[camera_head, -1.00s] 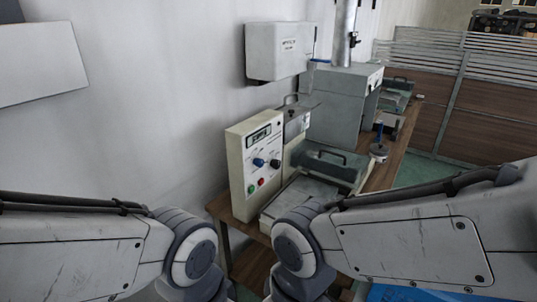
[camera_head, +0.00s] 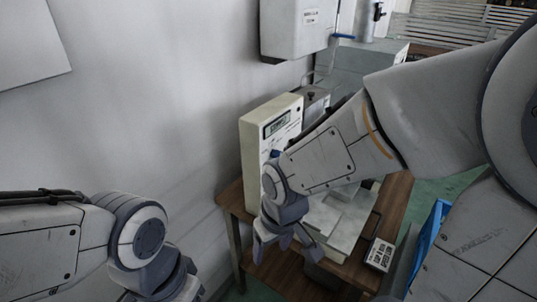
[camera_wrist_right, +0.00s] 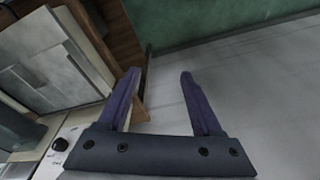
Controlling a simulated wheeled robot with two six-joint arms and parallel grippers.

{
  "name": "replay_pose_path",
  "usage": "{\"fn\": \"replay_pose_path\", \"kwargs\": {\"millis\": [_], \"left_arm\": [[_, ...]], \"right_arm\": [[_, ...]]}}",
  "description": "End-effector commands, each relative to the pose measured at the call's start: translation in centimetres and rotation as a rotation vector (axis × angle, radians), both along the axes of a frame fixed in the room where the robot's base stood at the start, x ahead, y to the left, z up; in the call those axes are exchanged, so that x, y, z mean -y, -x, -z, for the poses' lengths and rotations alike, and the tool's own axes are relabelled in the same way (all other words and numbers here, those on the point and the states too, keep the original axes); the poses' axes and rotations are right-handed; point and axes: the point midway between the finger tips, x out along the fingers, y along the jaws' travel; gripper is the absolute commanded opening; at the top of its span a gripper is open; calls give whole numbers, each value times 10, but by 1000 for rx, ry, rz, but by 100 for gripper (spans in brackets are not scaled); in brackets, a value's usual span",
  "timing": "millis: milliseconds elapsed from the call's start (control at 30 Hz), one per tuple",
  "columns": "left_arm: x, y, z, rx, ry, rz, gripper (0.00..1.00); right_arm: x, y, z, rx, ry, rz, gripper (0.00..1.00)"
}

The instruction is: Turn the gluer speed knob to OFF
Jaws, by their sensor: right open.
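The gluer's cream control panel (camera_head: 257,122) stands against the wall in the head view, with a display at its top. A blue knob (camera_head: 275,153) shows on its face, partly covered by my right forearm. Whether this is the speed knob, and its setting, I cannot tell. My right gripper (camera_head: 288,247) is open and empty, in front of and below the panel. A dark knob (camera_wrist_right: 60,145) on a pale surface shows at lower left there. My left gripper's fingers are below the head view.
The wooden bench (camera_head: 392,205) carries the gluer's grey metal plate (camera_head: 340,218) beside the panel and a small labelled box (camera_head: 379,254) near its edge. A white wall box (camera_head: 292,28) hangs above. Open floor lies in front of the bench.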

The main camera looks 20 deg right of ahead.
Motion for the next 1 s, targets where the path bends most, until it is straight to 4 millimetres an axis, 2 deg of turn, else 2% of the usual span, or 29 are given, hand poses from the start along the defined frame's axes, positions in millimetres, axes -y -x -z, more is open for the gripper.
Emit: {"fn": "replay_pose_path", "kwargs": {"millis": [33, 100, 200, 300, 433, 500, 567, 700, 900, 1000], "left_arm": [[0, 0, 2, 0, 0, 0, 50], [0, 0, 2, 0, 0, 0, 50], [0, 0, 2, 0, 0, 0, 50], [0, 0, 2, 0, 0, 0, 50], [0, 0, 2, 0, 0, 0, 50], [0, 0, 2, 0, 0, 0, 50], [0, 0, 2, 0, 0, 0, 50], [0, 0, 2, 0, 0, 0, 50], [0, 0, 2, 0, 0, 0, 50], [0, 0, 0, 0, 0, 0, 50]], "right_arm": [[30, -24, 12, 38, 14, 92, 67], [73, -63, 23, 144, 45, 157, 67], [127, -123, 28, 345, 90, 139, 67], [159, -172, 26, 546, 91, 47, 67], [177, -213, 19, 792, 22, -113, 67], [178, -222, 14, 915, -51, -195, 67], [178, -222, 9, 1011, -124, -253, 67], [175, -207, -5, 1186, -298, -348, 67], [173, -184, -20, 1314, -452, -400, 67], [169, -185, -24, 1331, -474, -408, 67]]}}
